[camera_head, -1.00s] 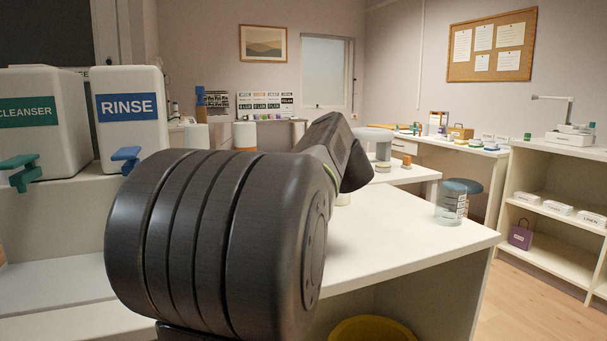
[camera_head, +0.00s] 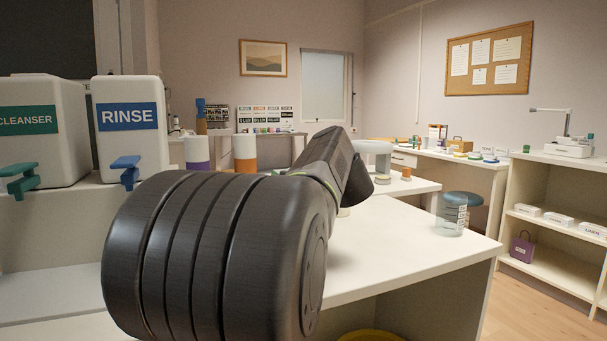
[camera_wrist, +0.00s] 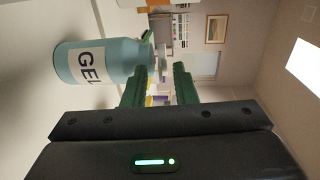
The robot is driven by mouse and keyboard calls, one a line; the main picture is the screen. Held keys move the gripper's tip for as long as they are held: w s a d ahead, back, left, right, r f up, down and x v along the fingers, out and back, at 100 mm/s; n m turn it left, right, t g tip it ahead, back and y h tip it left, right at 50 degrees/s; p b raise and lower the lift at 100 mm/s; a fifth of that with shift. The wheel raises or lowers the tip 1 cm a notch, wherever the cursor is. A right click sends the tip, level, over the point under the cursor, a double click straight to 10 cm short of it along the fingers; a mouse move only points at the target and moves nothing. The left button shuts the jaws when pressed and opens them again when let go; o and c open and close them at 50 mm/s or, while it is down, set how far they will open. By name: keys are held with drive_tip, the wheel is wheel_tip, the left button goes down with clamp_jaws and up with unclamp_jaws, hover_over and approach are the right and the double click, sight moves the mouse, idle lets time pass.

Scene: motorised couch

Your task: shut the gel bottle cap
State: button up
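In the wrist view, which shows the room turned on its side, a pale teal gel bottle (camera_wrist: 118,60) with a white GEL label is at the upper left. A dark green cap (camera_wrist: 147,46) shows at its right-hand end and looks tilted, but it is too small to tell how far open it is. My gripper (camera_wrist: 158,75) has two green fingers spread apart with nothing between them. The bottle's end lies close to the left finger; I cannot tell whether they touch. In the head view my arm hides the gripper and the bottle.
In the head view, RINSE (camera_head: 130,150) and CLEANSER (camera_head: 45,145) dispensers stand at left. The white counter (camera_head: 410,240) has a clear graduated jar (camera_head: 451,217) near its right edge. Purple-banded (camera_head: 197,153) and orange-banded (camera_head: 245,155) containers stand behind my arm. A shelf unit (camera_head: 560,215) is at right.

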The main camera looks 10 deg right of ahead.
drive_tip(key=p+v, duration=0.2)
drive_tip(key=v, duration=1.1)
drive_tip(key=shift+s, duration=0.45)
